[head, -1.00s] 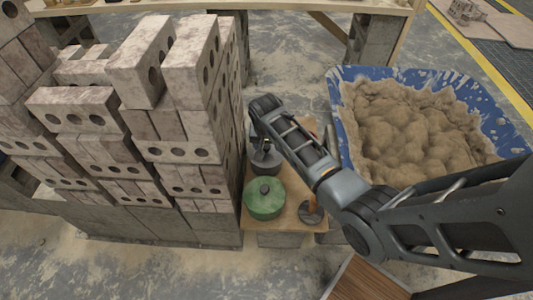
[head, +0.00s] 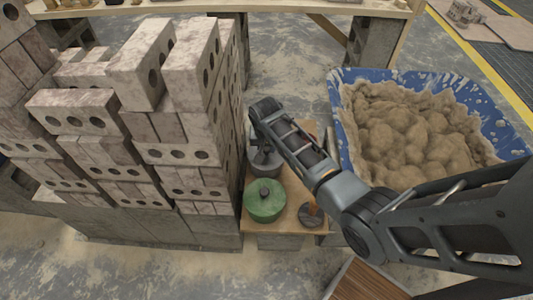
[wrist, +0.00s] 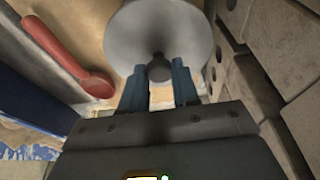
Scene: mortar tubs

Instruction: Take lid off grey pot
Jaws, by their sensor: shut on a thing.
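The grey pot (head: 264,166) stands on a small wooden board behind the green pot, partly hidden by my arm in the head view. Its round grey lid (wrist: 158,28) fills the top middle of the wrist view, with a dark knob (wrist: 159,71) on it. My gripper (wrist: 159,78) is shut on this knob, one blue finger on each side. I cannot tell whether the lid is clear of the pot's rim. The green pot (head: 265,203) stands in front, its green lid and dark knob in place.
Stacked bricks (head: 180,152) rise close on the left. A blue tub (head: 338,110) of mortar stands to the right. A wooden-handled tool (head: 311,216) is beside the green pot on the board (head: 287,221). A red-handled thing (wrist: 72,58) lies left in the wrist view.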

